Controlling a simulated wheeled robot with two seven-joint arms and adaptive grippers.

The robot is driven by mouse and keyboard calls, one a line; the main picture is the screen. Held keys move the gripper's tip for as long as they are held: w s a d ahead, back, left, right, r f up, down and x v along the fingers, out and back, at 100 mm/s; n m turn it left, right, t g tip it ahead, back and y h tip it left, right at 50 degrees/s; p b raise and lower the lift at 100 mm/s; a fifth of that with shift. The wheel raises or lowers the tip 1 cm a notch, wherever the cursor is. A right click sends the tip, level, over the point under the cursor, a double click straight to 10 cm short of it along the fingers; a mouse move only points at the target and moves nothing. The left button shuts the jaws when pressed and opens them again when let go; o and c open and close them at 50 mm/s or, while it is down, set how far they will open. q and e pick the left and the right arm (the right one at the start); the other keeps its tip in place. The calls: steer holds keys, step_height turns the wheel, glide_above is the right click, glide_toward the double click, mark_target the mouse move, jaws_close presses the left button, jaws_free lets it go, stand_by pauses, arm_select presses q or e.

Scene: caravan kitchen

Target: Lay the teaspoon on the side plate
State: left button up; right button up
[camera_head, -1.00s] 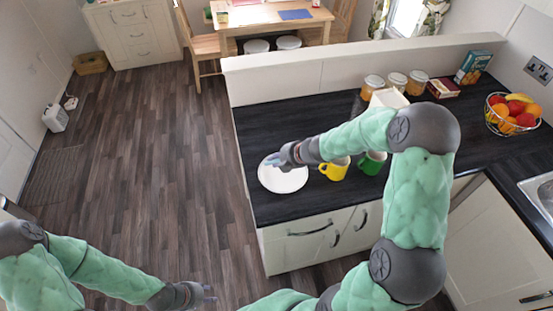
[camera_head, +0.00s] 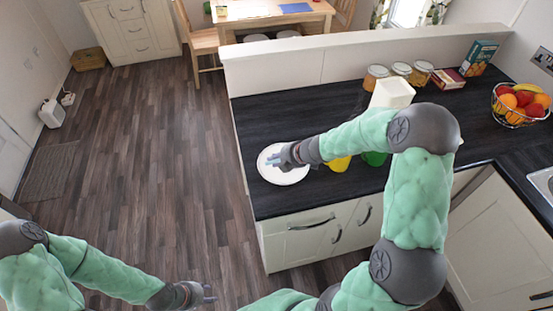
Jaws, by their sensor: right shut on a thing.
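The white side plate (camera_head: 284,179) lies on the dark worktop near its left edge. My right gripper (camera_head: 269,160) is over the left-middle part of the plate, pointing left, and is shut on the teaspoon. The teaspoon is too small and too hidden by the fingers to make out clearly. I cannot tell whether it touches the plate. My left gripper (camera_head: 211,293) is low over the floor, away from the worktop, with its fingers apart and empty.
A yellow mug (camera_head: 340,164) and a green mug (camera_head: 375,159) stand right of the plate, partly behind my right forearm. A white carton (camera_head: 392,93), several jars (camera_head: 401,70), boxes and a fruit basket (camera_head: 518,114) stand farther back and right. The worktop behind the plate is clear.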

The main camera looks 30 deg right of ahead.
steer(key=o, duration=1)
steer(key=shift+c, duration=0.2)
steer(key=v, duration=1.2)
